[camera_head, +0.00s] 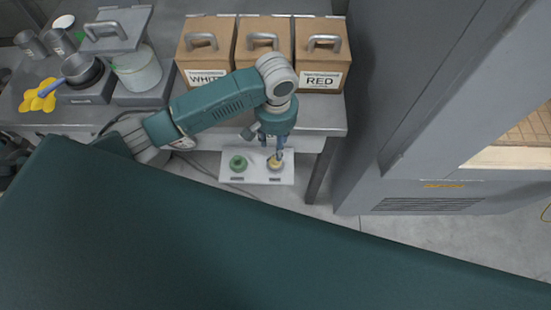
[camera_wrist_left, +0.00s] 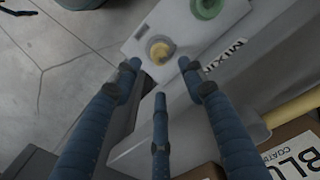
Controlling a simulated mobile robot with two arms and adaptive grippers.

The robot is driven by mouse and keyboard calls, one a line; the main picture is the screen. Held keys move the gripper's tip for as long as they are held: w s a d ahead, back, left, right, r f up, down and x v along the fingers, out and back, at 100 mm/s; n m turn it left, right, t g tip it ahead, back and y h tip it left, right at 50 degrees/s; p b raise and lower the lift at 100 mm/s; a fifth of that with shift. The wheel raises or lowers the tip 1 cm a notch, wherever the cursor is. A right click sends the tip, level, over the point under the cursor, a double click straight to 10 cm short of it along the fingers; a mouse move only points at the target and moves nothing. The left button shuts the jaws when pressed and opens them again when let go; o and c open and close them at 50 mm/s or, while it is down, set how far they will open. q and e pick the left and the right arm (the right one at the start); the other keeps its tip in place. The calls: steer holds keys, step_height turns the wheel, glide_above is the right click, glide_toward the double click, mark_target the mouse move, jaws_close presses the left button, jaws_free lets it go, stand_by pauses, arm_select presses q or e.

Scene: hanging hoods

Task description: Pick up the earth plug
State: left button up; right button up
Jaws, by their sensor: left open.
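A white plate (camera_head: 256,178) below the bench's front edge carries a green round piece (camera_head: 238,163) on the left and a yellow round piece (camera_head: 275,164) on the right. I cannot tell from a label which is the earth plug. My left gripper (camera_head: 279,153) is over the yellow piece and partly covers it. In the left wrist view the three blue fingers of the left gripper (camera_wrist_left: 160,76) are spread, with nothing between them. There the yellow piece (camera_wrist_left: 160,49) lies just beyond the fingertips, and the green piece (camera_wrist_left: 207,7) is at the top edge. My right gripper is not in view.
Three brown boxes with grey handles stand on the bench; one reads WHITE (camera_head: 206,50), another RED (camera_head: 320,53). A white bucket (camera_head: 138,70), a pan (camera_head: 83,71) and a yellow cloth (camera_head: 38,96) are at left. A grey cabinet (camera_head: 400,120) stands right.

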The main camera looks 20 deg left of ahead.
mark_target(275, 161)
arm_select(q)
step_height(275, 161, down, 3)
steer(key=shift+f, duration=0.15)
steer(key=shift+f+p, duration=0.35)
steer(key=shift+f, duration=2.35)
jaws_close()
